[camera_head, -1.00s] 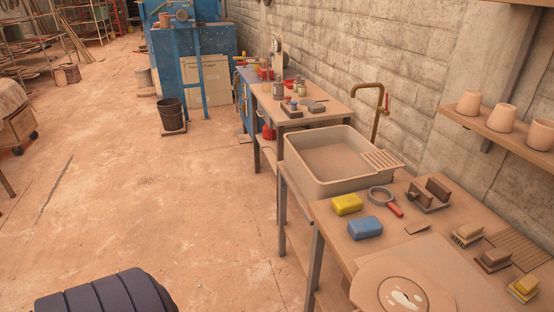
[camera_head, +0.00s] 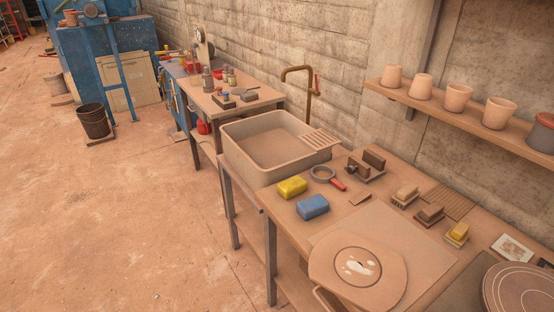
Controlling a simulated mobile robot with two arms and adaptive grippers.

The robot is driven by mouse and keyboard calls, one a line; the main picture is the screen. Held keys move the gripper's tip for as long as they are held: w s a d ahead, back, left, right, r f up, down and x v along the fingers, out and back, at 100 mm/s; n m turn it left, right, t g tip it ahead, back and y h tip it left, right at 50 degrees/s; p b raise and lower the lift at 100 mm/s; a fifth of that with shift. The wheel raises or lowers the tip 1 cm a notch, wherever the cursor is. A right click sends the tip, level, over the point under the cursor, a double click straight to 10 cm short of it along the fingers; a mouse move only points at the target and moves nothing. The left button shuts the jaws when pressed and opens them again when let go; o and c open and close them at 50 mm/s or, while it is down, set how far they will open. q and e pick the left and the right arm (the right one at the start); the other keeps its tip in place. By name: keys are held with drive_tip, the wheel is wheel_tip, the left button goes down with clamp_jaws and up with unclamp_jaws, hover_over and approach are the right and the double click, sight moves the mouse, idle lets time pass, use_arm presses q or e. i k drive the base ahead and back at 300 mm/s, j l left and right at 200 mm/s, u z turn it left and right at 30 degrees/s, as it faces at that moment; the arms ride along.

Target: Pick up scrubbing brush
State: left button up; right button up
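Several small block-shaped items stand on the right part of the wooden worktable. One is a tan block (camera_head: 405,195), one a brown block (camera_head: 430,213) and one a yellow-topped block (camera_head: 457,232), each on a small base. They may be brushes, but they are too small to tell which is the scrubbing brush. Two dark brown blocks (camera_head: 373,159) sit behind them near the wall. Neither of my grippers is in view.
A yellow sponge (camera_head: 291,187), a blue sponge (camera_head: 313,207) and a red-handled ring tool (camera_head: 325,174) lie beside the sink (camera_head: 232,157). A round board (camera_head: 330,262) lies at the table's front. A shelf of pots (camera_head: 440,109) hangs above.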

sight(407, 195)
drive_tip(key=z, duration=0.2)
drive_tip(key=i+j+z, duration=0.25)
drive_tip(key=z, duration=0.25)
drive_tip(key=i+j+z, duration=0.15)
drive_tip(key=j+z, duration=0.3)
